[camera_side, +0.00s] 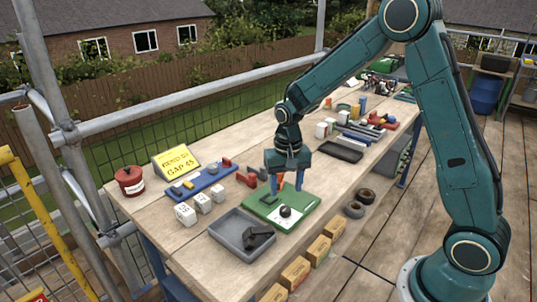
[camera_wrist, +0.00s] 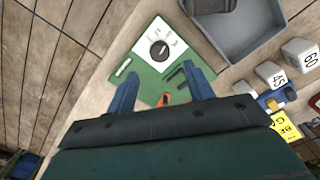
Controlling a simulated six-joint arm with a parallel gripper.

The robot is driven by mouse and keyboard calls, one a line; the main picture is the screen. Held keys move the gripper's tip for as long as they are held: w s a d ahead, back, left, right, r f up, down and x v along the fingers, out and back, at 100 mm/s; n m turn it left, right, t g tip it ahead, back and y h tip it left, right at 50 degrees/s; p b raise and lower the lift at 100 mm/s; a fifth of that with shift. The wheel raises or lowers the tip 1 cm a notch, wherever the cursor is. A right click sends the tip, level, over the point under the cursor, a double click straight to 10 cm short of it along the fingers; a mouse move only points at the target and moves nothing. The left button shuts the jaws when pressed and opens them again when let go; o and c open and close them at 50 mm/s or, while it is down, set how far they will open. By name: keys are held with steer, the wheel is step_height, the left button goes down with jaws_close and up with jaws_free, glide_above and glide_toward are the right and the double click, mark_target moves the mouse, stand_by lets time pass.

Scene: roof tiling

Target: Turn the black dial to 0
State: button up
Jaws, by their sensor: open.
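The black dial (camera_side: 285,211) sits on a white plate on a green board (camera_side: 306,202) on the bench. In the wrist view the dial (camera_wrist: 160,49) is round with a pale line across it, and marks on the white plate are too small to read. My gripper (camera_side: 286,188) is open and empty above the far part of the board, behind the dial. In the wrist view my gripper (camera_wrist: 159,76) has its fingers apart, with the dial beyond the fingertips and not between them.
A black bracket (camera_wrist: 174,79) and an orange piece (camera_wrist: 166,98) lie near the fingers. A grey tray (camera_side: 228,230) stands left of the board. White numbered blocks (camera_side: 186,214), a blue rack (camera_side: 205,185) and a yellow sign (camera_side: 177,161) stand farther left. Cardboard boxes (camera_side: 296,270) line the near edge.

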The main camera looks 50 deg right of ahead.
mark_target(285, 208)
steer(key=shift+f, duration=3.6)
steer(key=c, duration=1)
